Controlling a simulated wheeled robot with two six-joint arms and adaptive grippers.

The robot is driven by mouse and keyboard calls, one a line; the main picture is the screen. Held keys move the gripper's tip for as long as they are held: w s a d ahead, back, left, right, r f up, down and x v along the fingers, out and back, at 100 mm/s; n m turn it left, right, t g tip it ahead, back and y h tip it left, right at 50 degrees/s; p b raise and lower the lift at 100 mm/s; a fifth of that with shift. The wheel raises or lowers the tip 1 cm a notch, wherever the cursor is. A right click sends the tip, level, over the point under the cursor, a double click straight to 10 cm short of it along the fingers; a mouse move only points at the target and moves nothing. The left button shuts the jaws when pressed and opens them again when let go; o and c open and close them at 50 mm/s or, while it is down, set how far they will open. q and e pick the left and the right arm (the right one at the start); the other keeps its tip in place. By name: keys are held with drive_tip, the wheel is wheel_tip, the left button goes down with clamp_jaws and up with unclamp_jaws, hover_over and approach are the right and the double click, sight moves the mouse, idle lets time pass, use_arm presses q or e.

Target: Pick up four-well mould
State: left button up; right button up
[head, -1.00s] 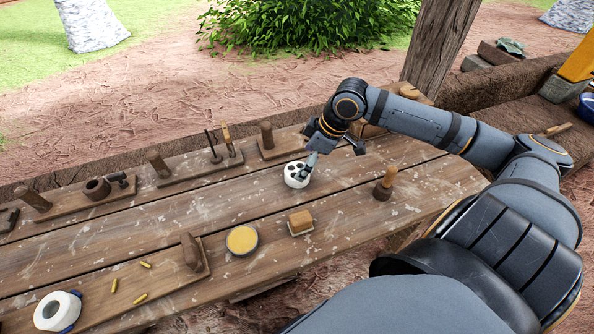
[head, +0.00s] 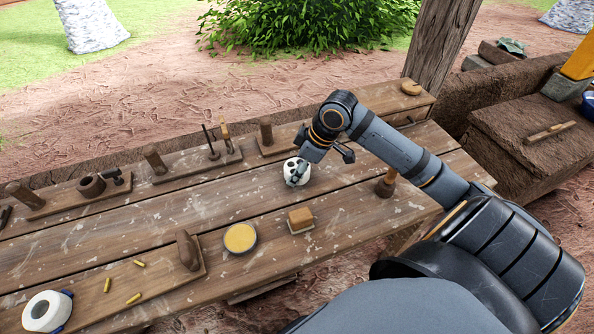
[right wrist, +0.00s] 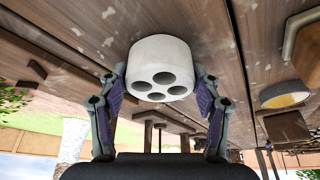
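The four-well mould (head: 294,178) is a short white cylinder with dark round wells in its top. It stands on the wooden table near the middle of the head view. My right gripper (head: 320,159) is at the mould, with one finger partly covering it in the head view. In the right wrist view the mould (right wrist: 160,58) appears between the two spread fingers (right wrist: 160,78), wells towards the camera. The fingers look open on either side of it; I cannot tell whether either touches it. My left gripper is not in view.
A yellow-filled bowl (head: 240,238), a sponge-like block (head: 301,218) and a wooden-handled tool (head: 386,184) stand nearby. Racks with upright pegs (head: 199,164) line the far edge. A white roll (head: 46,312) is at the lower left.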

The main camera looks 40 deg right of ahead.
sight(293, 166)
drive_tip(key=c, duration=0.6)
drive_tip(key=shift+r, duration=0.45)
wheel_tip(293, 166, up, 3)
drive_tip(key=shift+f+p, duration=0.1)
drive_tip(key=shift+p, duration=0.25)
drive_tip(key=s+a+r+p, duration=0.2)
drive_tip(key=s+r+p, duration=0.1)
drive_tip(key=p, duration=0.3)
drive_tip(key=s+a+r+p, duration=0.2)
drive_tip(key=s+r+p, duration=0.1)
drive_tip(key=s+p, duration=0.2)
drive_tip(key=s+a+r+p, duration=0.2)
drive_tip(key=s+r+p, duration=0.1)
drive_tip(key=p, duration=0.5)
drive_tip(key=shift+s+r, duration=0.2)
drive_tip(key=shift+s, duration=0.65)
